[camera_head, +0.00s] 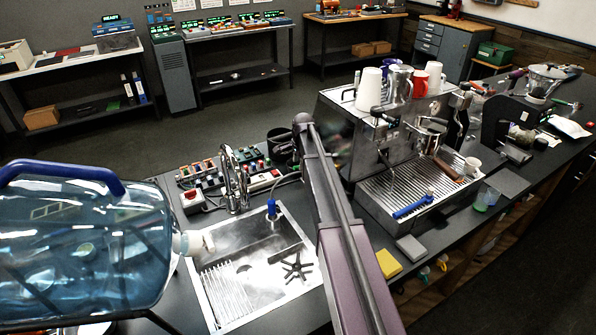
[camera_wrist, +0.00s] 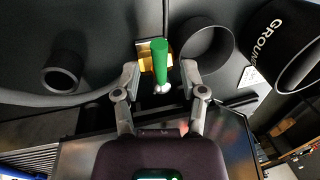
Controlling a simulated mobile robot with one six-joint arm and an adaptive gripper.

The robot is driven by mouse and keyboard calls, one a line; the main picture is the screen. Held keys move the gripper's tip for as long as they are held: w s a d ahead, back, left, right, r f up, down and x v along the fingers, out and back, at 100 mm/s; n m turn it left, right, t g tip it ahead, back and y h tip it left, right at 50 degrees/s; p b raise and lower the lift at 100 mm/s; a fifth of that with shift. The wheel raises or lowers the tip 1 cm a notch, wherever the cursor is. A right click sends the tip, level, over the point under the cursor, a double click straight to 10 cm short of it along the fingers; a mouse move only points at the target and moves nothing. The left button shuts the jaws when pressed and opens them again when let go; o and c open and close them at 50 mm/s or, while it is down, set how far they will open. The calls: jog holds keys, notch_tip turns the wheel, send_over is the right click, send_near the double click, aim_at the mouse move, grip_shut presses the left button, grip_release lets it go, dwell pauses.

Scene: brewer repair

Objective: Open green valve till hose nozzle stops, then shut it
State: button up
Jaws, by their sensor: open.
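The green valve handle (camera_wrist: 160,62) shows in the wrist view, upright in the picture, with a brass-coloured part behind it and a silver end below. My gripper (camera_wrist: 160,76) is open, with one finger on each side of the green handle. The left finger is near the brass part; I cannot tell whether either finger touches the handle. In the head view my arm runs up the middle, and neither the valve nor my fingertips can be made out. A blue-topped fitting (camera_head: 271,209) stands at the sink's back edge; I cannot tell whether it is the hose nozzle.
A black cylinder with white lettering (camera_wrist: 285,42) is close on the right, and a dark round opening (camera_wrist: 206,45) sits beside the handle. A steel sink (camera_head: 222,312), a large blue water bottle (camera_head: 85,235) and an espresso machine (camera_head: 375,205) flank my arm.

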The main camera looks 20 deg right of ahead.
jog(key=shift+w+f+b, duration=0.2)
jog(key=shift+f+b, duration=0.55)
jog(key=shift+f, duration=0.25)
grip_shut()
